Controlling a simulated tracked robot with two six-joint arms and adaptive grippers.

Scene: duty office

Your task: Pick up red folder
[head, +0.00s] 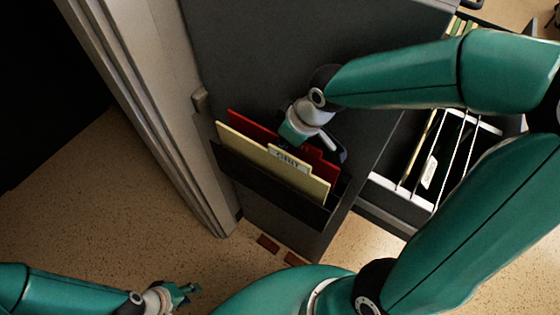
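The red folder (248,125) stands in a black holder (270,187) on the side of a grey cabinet. It is behind a cream folder (258,151) with a handwritten label, which hides most of it; its top edge and right end show. My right gripper (314,143) is over the right half of the red folder's top edge, pointing down. Its fingers are partly hidden, and I cannot tell whether they touch or grip the folder. My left gripper (190,291) is low at the left, open and empty, well away from the folders.
An open drawer (395,203) with hanging files is at the right, beneath my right arm. A pale door frame (165,120) stands close to the holder's left. The speckled floor (110,200) is clear at the lower left.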

